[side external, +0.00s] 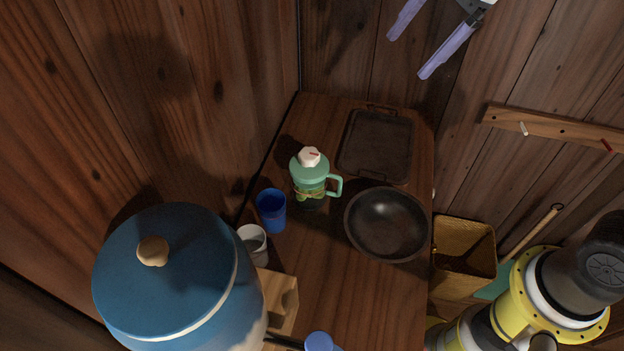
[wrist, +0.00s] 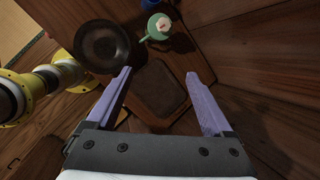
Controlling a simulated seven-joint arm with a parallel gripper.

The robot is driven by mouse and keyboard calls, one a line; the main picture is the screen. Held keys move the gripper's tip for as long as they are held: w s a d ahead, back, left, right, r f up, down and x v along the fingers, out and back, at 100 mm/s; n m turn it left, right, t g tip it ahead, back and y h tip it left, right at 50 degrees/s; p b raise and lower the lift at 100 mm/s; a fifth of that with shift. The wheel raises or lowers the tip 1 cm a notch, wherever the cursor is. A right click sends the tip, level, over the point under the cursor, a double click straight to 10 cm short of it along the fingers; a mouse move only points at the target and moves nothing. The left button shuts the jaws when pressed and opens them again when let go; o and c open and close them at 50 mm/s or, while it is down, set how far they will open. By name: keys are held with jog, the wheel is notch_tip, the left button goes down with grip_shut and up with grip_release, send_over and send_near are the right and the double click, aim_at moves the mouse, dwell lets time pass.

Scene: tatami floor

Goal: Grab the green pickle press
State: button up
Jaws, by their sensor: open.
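The green pickle press (side external: 311,175) stands upright on the wooden counter, with a white knob on its lid and a green handle on its right side. In the wrist view the green pickle press (wrist: 156,35) shows near the top, beyond my fingertips. My gripper (side external: 431,47) has pale purple fingers and is at the top of the side view, above and apart from the press. In the wrist view my gripper (wrist: 159,73) is open and empty, its fingers spread on either side of a dark tray. Nothing hides the press.
A dark pan (side external: 387,224) stands right of the press, and the dark tray (side external: 376,146) lies behind it. A blue cup (side external: 271,210) and a white cup (side external: 253,242) stand at its left front. A large blue-lidded pot (side external: 178,274) fills the lower left. Wooden walls (side external: 210,70) border the counter.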

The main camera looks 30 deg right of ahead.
jog(key=m+g, duration=0.1)
jog(key=g, duration=0.1)
send_near(310, 152)
jog(key=f, duration=0.1)
jog(key=f+g, duration=0.1)
jog(key=f, duration=0.1)
jog(key=shift+w+a+f, duration=0.2)
jog(key=shift+w, duration=0.05)
jog(key=shift+y, duration=0.3)
jog(key=shift+x, duration=3)
jog(key=shift+w+a+r, duration=0.1)
jog(key=shift+w+a, duration=0.05)
jog(key=shift+a, duration=0.05)
grip_shut()
jog(key=shift+r, duration=0.15)
